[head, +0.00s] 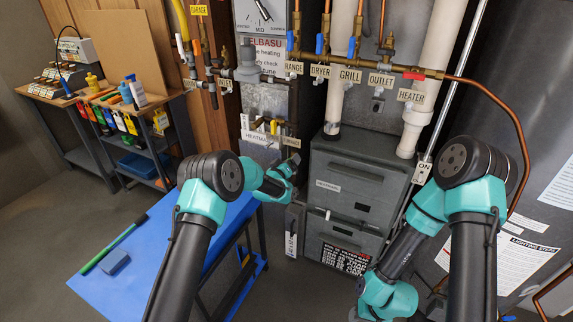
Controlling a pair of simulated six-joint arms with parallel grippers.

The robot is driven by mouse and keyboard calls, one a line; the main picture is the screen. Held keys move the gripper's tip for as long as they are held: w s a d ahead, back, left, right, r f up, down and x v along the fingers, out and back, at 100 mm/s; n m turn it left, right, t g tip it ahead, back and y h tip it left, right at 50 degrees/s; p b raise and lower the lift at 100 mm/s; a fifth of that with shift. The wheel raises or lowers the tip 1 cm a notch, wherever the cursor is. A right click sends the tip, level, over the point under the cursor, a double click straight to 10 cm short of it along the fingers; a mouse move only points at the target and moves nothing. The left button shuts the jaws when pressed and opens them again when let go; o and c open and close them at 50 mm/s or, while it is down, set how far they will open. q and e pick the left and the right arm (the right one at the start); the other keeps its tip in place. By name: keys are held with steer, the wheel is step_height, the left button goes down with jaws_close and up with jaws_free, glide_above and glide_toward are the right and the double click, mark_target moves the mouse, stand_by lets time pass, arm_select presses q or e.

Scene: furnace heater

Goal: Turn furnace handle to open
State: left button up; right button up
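The grey furnace (345,178) stands in the middle of the head view, with its front panels closed. A small light-coloured handle (318,212) sits on its lower front; its exact position is too small to tell. Above, a pipe row has blue valve handles and a red valve handle (414,75) over the HEATER tag (411,96). My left gripper (294,161) is at the furnace's left side; its fingers are too small to read. My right gripper (362,311) is low in front of the furnace, mostly hidden by its wrist. I see nothing held in either.
Shelves with bottles stand farther back left. An ON tag (422,172) hangs beside the furnace.

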arm_select(q)
steer(key=v, duration=1.7)
steer(key=shift+s, duration=0.2)
steer(key=shift+a, duration=0.15)
steer(key=shift+c, duration=0.5)
